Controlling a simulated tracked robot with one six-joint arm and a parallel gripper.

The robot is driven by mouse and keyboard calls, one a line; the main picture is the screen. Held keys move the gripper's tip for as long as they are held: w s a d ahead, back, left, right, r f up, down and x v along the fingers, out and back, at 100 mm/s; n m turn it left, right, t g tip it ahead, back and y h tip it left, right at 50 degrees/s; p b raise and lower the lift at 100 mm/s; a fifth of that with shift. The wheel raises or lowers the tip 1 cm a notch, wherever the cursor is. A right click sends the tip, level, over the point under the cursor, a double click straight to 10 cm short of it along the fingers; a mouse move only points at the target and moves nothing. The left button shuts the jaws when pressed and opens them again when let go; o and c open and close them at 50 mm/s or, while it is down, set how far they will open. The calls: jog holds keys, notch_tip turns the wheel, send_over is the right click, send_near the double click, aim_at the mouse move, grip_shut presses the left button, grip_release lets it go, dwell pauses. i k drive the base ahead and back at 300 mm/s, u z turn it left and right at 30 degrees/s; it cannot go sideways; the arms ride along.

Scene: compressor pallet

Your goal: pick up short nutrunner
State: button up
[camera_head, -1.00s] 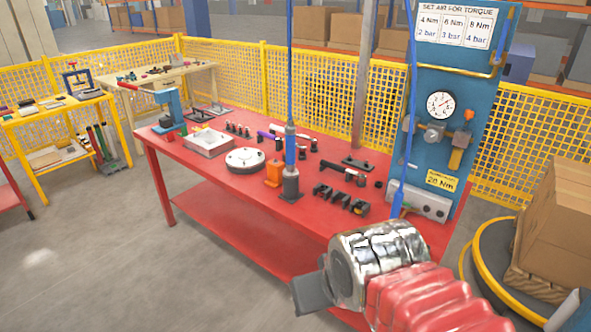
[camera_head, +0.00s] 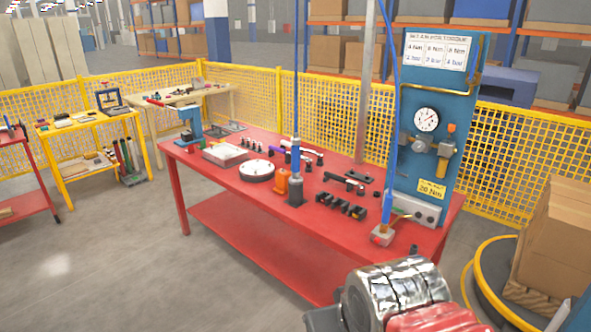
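Several tools stand or lie on the red workbench, and I cannot tell for sure which is the short nutrunner. A blue and grey upright tool (camera_head: 296,165) hangs on a blue hose, its lower end in a dark holder (camera_head: 296,191). A tool with a purple end (camera_head: 278,150) and a silver-grey tool (camera_head: 303,149) lie behind it. A dark tool with a pale part (camera_head: 343,180) lies to the right. My arm, chrome and red, shows at the bottom right, well in front of the bench. A dark grey part at its end (camera_head: 323,319) is cut by the frame edge; no fingertips show clearly.
The red workbench (camera_head: 240,197) carries a white round part (camera_head: 257,170), a grey tray (camera_head: 225,155), an orange block (camera_head: 281,182) and a black rack (camera_head: 341,207). The blue gauge panel (camera_head: 428,150) rises at the right. Boxes (camera_head: 556,245) stand far right. Front-left floor is clear.

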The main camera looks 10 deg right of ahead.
aim_at(296, 179)
jog(key=u, duration=1.4)
jog(key=i, duration=1.1)
jog(key=z, duration=1.5)
